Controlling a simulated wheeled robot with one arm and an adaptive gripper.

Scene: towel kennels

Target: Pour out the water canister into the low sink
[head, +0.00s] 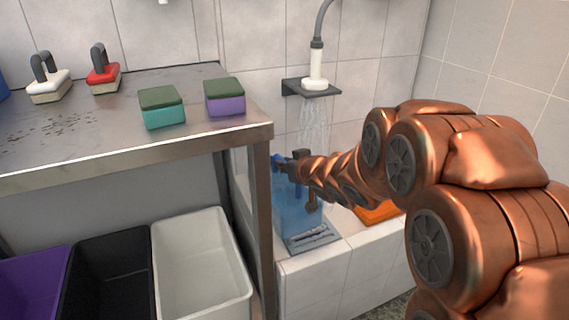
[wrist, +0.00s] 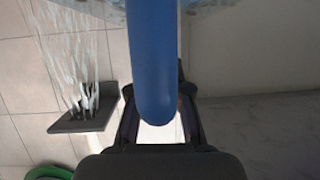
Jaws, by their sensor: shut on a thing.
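The water canister (head: 292,205) is blue and see-through. It is in the low sink (head: 318,270), under the running shower head (head: 316,68), and looks roughly upright. My gripper (head: 291,165) is shut on its blue handle, which also shows between the fingers in the wrist view (wrist: 153,75). My arm hides part of the canister's right side. I cannot tell whether its base touches the sink. The sink has white tiled walls and a metal grate (head: 312,238) near its front.
A metal table (head: 60,125) on the left holds a green-and-teal sponge (head: 162,108), a green-and-purple sponge (head: 225,97) and two brushes. Purple, black and white bins (head: 205,262) stand below. An orange thing (head: 377,212) lies right of the canister.

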